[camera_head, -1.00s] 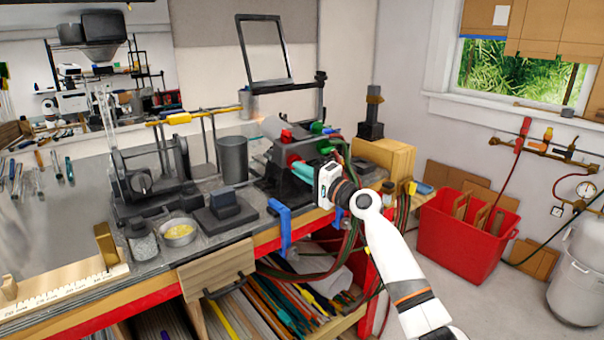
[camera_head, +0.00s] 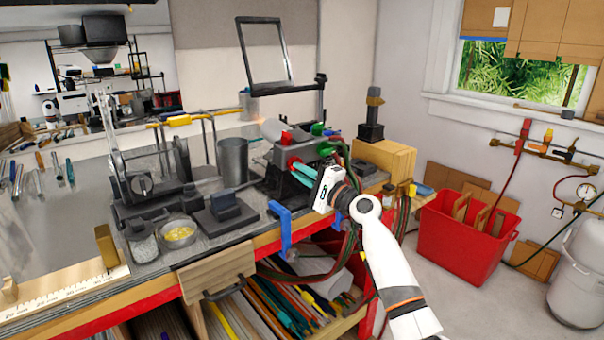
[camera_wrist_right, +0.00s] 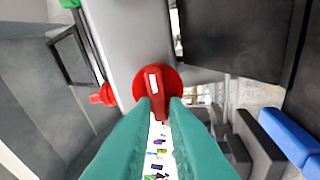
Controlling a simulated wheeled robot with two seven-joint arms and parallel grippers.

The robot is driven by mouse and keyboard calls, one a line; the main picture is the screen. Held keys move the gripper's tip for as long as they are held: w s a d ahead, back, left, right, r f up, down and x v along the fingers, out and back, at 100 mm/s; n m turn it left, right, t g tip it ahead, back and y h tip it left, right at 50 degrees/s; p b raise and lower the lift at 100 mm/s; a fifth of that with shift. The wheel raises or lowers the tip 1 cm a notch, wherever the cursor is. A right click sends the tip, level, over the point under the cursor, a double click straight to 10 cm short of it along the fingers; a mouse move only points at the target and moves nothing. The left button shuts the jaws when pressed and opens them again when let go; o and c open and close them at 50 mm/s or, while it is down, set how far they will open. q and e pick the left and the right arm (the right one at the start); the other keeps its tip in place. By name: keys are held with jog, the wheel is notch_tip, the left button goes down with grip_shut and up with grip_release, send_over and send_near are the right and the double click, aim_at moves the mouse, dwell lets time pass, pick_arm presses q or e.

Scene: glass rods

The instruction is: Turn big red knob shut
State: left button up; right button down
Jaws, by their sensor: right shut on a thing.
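The big red knob (camera_head: 293,162) is on the front of the grey torch unit (camera_head: 262,150) at the bench's right end. In the right wrist view the knob (camera_wrist_right: 154,84) has a round base and a raised grip with a white mark. The grip runs toward me, roughly upright in that picture. My right gripper (camera_head: 297,169) reaches it from the front right. Its teal fingers (camera_wrist_right: 160,106) lie either side of the knob's grip and are shut on it. The fingers hide part of the grip's lower end. My left gripper is not in view.
A smaller red knob (camera_wrist_right: 103,95) and green knobs (camera_head: 318,128) sit nearby on the unit. Hoses (camera_head: 350,235) hang below, close to my right wrist. A blue clamp (camera_head: 281,228) is on the bench edge. A red crate (camera_head: 465,235) stands on the floor at right.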

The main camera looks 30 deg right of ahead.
jog(key=c, duration=1.4)
grip_release()
jog(key=shift+d, duration=0.15)
jog(key=shift+c, duration=0.2)
jog(key=shift+s, duration=0.1)
jog(key=b+v, duration=0.3)
jog(key=v, duration=0.8)
jog(key=shift+s+f, duration=0.2)
jog(key=shift+s, duration=0.15)
jog(key=shift+d, duration=0.1)
